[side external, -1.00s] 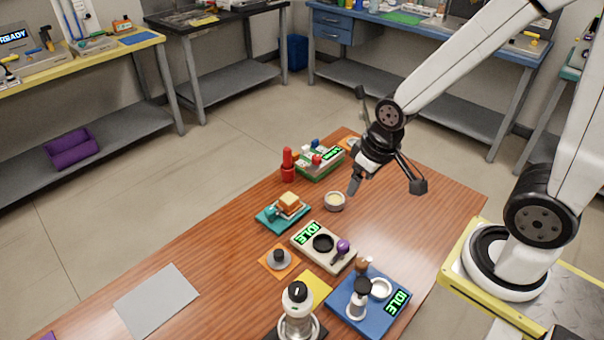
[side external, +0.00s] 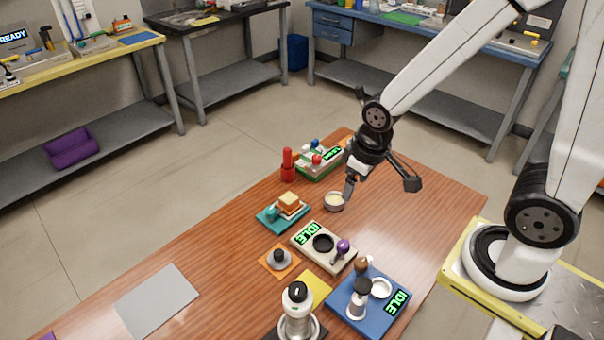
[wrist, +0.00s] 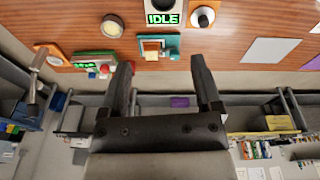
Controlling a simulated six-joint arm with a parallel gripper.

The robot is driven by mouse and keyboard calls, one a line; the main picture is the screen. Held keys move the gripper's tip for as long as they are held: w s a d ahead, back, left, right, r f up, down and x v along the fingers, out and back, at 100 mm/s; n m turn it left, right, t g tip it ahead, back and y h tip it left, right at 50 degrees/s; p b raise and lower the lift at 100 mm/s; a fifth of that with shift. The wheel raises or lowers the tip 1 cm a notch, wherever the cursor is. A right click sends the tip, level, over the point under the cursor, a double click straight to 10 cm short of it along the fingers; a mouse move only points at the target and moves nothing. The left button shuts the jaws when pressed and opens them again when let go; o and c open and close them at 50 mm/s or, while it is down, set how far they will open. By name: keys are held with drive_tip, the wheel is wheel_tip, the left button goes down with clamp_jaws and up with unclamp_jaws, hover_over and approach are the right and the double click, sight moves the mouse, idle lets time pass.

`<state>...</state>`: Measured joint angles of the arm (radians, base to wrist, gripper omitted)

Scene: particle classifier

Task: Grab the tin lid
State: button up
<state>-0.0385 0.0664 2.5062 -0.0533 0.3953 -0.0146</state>
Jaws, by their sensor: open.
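A round grey lid with a black knob (side external: 279,258) lies on an orange mat on the wooden table; I take it for the tin lid. It also shows at the top of the wrist view (wrist: 203,17). A small round tin with pale contents (side external: 335,202) stands further back, and it shows in the wrist view (wrist: 112,26). My gripper (side external: 348,190) is close to the tin in the side view, tilted, apart from the lid. In the wrist view my gripper (wrist: 162,68) has its two fingers wide apart with nothing between them.
A beige device with an IDLE screen (side external: 323,246) stands beside the lid. A teal tray with a block (side external: 284,213), a red bottle (side external: 287,165), a blue device (side external: 368,301) and a white-and-black machine (side external: 297,311) stand around.

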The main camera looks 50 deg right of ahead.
drive_tip(key=w+a+f+n+g+h, duration=0.3)
drive_tip(key=w+a+f+n, duration=0.1)
drive_tip(key=f+n, duration=0.15)
drive_tip(key=n+t+h, duration=0.6)
drive_tip(key=n+h, duration=0.3)
drive_tip(key=n, duration=0.7)
approach(277, 258)
drive_tip(key=d, duration=0.4)
drive_tip(key=shift+w+f, duration=0.35)
drive_tip(key=shift+w, duration=0.05)
drive_tip(key=shift+a+f+n+t, duration=0.35)
drive_tip(key=shift+f+t, duration=0.1)
drive_tip(key=shift+t, duration=0.15)
drive_tip(key=shift+x, duration=1.3)
drive_tip(key=shift+d, duration=0.1)
drive_tip(key=shift+x, duration=2.5)
drive_tip(key=shift+f, duration=0.2)
